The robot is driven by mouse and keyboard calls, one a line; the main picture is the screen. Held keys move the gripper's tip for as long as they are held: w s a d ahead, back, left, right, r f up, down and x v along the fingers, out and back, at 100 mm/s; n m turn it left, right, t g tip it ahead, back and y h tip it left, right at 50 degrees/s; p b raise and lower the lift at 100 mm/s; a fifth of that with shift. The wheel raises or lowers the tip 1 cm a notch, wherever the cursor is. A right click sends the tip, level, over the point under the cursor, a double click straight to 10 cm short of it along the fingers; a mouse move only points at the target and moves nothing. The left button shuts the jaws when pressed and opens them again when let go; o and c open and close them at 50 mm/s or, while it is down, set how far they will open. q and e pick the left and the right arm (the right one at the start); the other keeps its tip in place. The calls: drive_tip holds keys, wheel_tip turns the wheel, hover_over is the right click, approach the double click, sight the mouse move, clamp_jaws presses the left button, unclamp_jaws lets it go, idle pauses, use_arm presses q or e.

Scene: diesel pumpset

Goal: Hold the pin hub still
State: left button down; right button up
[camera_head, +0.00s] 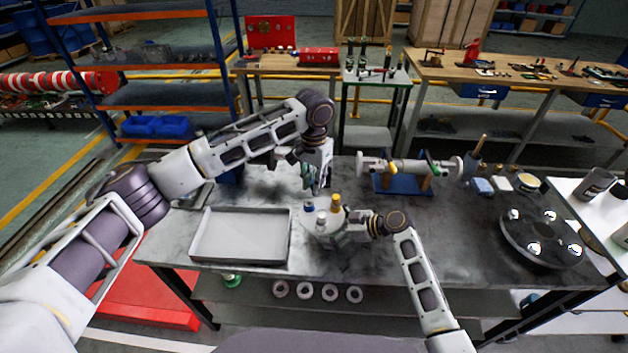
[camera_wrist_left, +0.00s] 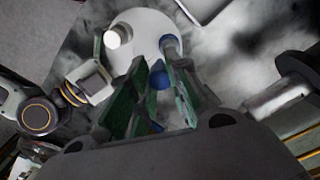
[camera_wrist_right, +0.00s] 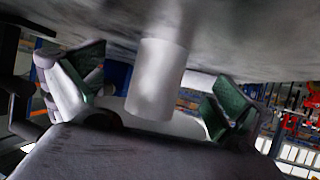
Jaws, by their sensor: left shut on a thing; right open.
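The pin hub (camera_head: 312,228) is a round white disc on the dark table, with a white post (camera_head: 321,217), a yellow pin (camera_head: 336,203) and a blue pin (camera_head: 309,205) on it. It also shows in the left wrist view (camera_wrist_left: 138,22). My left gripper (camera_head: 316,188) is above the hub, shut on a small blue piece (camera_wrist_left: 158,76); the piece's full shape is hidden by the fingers. My right gripper (camera_wrist_right: 155,92) is low at the hub's right side, open, with a white cylinder (camera_wrist_right: 157,80) between its spread fingers. I cannot tell whether they touch it.
A grey tray (camera_head: 240,262) lies left of the hub. A blue stand (camera_head: 402,184) carrying a horizontal shaft assembly is behind right. A dark round plate with shiny balls (camera_head: 545,240) is at the right. The table front between tray and plate is mostly clear.

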drive_tip(key=shift+a+f, duration=0.1)
drive_tip(key=shift+a, duration=0.1)
drive_tip(key=c, duration=0.9)
drive_tip(key=shift+o, duration=0.2)
idle(0.4)
clamp_jaws()
idle(0.6)
idle(0.5)
drive_tip(key=c, duration=0.9)
unclamp_jaws()
drive_tip(key=shift+o, duration=0.2)
